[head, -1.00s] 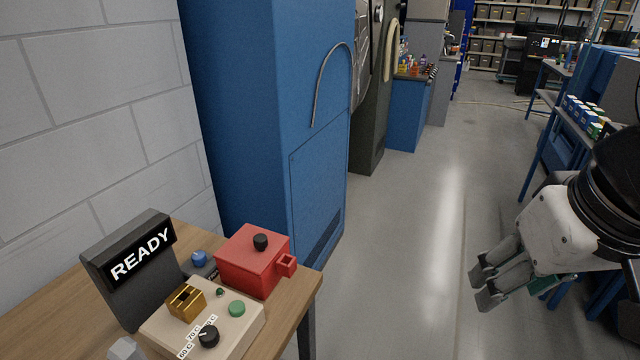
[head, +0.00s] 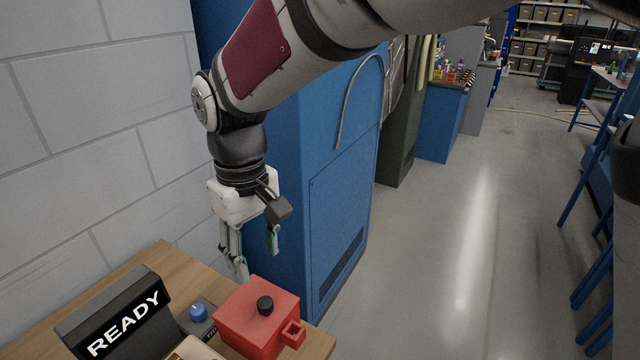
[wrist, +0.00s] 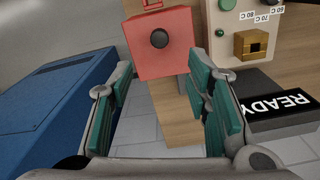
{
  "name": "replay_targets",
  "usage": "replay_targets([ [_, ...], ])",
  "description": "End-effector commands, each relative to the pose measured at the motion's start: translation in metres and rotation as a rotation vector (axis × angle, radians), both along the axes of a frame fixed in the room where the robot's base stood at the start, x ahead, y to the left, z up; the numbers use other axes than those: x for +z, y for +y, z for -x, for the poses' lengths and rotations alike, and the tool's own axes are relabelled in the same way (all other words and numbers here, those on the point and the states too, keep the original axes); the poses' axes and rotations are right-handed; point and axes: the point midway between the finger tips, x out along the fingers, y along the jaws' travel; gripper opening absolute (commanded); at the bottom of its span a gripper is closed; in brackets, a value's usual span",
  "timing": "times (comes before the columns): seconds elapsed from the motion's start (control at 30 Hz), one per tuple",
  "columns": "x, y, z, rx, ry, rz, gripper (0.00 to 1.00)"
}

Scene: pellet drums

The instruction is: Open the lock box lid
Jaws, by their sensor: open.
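The red lock box (head: 256,318) stands on the wooden table, with a black knob (head: 265,305) on top of its lid and a small red hasp loop at its front side. The lid looks closed. The lock box (wrist: 161,43) also shows in the wrist view at the top centre, its black knob (wrist: 159,38) near the middle of the lid. My gripper (head: 259,266) is open and empty, pointing down above and behind the box in the head view. In the wrist view the two green-padded fingers (wrist: 160,92) are spread apart, with the box beyond them.
A dark READY sign (head: 125,318) and a blue knob (head: 198,312) are left of the box. A beige control panel (wrist: 230,30) with a gold block sits beside it. A tall blue cabinet (head: 340,190) stands close behind.

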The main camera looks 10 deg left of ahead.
Motion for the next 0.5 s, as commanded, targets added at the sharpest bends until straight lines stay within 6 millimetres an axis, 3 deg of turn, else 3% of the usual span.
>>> replay_targets([
  [0.5, -0.094, -0.002, 0.001, -0.003, 0.002, 0.003, 0.44],
])
